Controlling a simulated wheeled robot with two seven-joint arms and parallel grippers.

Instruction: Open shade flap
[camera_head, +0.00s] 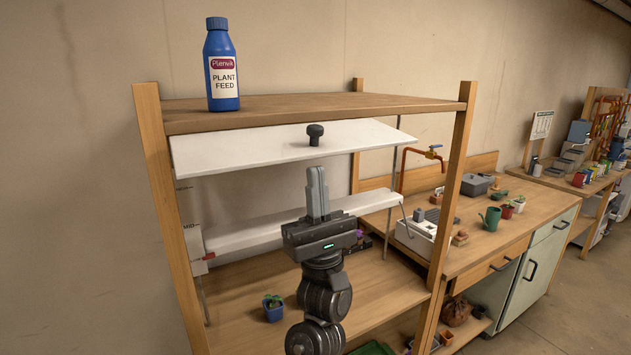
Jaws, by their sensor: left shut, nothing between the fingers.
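The shade flap (240,152) is a white panel under the top board of a wooden shelf frame. It is tilted, with a black knob (315,134) near its middle. My left gripper (317,178) points up just below the flap's lower edge and the knob. Its fingers are together and empty. In the picture the fingertips lie close under the flap; I cannot tell whether they touch it. My right gripper is not in view.
A blue plant feed bottle (221,70) stands on the top board (300,107). A white bar (245,232) crosses behind my gripper. A small potted plant (273,308) sits on the lower shelf (235,330). A workbench (500,240) with pots and a tap stands at right.

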